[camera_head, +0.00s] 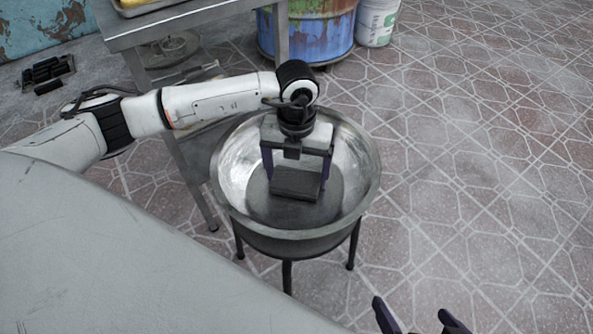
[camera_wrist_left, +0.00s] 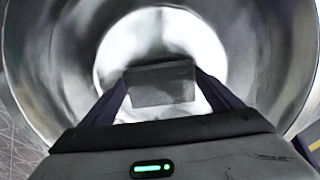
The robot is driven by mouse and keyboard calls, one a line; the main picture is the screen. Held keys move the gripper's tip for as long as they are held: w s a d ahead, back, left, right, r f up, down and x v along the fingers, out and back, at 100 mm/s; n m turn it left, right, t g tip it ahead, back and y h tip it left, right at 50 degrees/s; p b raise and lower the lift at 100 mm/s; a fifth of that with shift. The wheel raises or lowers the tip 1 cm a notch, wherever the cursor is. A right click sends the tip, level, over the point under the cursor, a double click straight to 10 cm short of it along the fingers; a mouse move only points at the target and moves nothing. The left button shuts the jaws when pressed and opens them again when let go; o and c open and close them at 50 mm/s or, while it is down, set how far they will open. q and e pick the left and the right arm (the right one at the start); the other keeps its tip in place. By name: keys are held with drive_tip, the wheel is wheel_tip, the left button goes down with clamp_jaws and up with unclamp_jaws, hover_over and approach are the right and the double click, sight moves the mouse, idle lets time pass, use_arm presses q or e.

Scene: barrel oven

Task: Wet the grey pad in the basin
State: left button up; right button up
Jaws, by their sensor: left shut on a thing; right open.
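The metal basin (camera_head: 370,180) stands on dark legs in the middle of the head view. The grey pad (camera_head: 297,184) is a dark block between the fingers of my left gripper (camera_head: 296,180), inside the basin's rim. In the left wrist view the pad (camera_wrist_left: 160,85) sits between the two fingertips, with the basin's shiny wall (camera_wrist_left: 55,60) around it. My left gripper is shut on the pad. I cannot tell whether the pad touches the basin's bottom or any water. My right gripper (camera_head: 420,325) is open and empty at the bottom edge, away from the basin.
A metal table (camera_head: 150,30) stands behind and left of the basin, its leg close to the rim. A rusty blue barrel (camera_head: 318,35) and a white bucket (camera_head: 376,20) stand at the back. Dark bars (camera_head: 47,72) lie at the far left. The tiled floor at right is clear.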

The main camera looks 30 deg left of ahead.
sight(297, 176)
idle(0.5)
use_arm(q)
drive_tip(key=shift+r+p, duration=2.9)
drive_tip(key=shift+r, duration=0.6)
